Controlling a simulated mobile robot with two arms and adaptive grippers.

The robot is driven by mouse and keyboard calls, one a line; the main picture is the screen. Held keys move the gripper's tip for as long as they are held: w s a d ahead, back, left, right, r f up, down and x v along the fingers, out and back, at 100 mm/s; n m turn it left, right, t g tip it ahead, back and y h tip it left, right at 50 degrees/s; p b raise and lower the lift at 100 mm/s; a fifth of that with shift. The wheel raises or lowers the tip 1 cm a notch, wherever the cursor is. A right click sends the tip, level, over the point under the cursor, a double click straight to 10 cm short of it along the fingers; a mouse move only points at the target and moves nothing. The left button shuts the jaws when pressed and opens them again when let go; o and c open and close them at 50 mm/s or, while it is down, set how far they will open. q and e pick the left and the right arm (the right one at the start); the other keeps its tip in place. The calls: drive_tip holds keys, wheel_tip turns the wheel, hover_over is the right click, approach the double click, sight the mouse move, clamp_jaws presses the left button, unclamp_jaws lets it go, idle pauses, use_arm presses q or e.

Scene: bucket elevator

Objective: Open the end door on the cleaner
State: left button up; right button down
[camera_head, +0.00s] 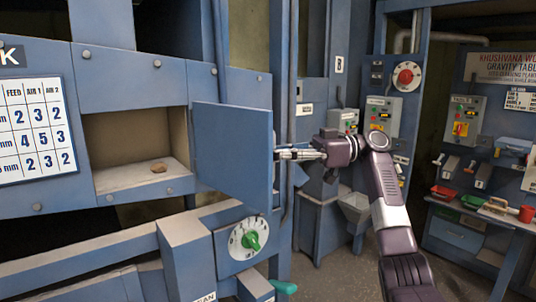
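The cleaner's end door (232,155) is a flat blue panel, standing swung out at the right side of a square opening. The opening (138,145) shows a beige interior with a small brown lump (158,168) on its floor. My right gripper (279,154) comes in from the right, its fingertips at the door's free right edge. I cannot tell whether they touch the door, or whether the fingers are open or shut. My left gripper is not in view.
A dial with a green knob (252,241) sits below the door, with a green handle (284,287) lower down. Control boxes (383,114) stand behind my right arm. Floor is clear between.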

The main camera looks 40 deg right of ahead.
drive_tip(key=shift+f, duration=0.15)
drive_tip(key=c, duration=2.4)
unclamp_jaws()
drive_tip(key=o, duration=0.4)
drive_tip(key=shift+s+d, duration=0.15)
drive_tip(key=shift+s, duration=0.05)
drive_tip(key=v, duration=1.2)
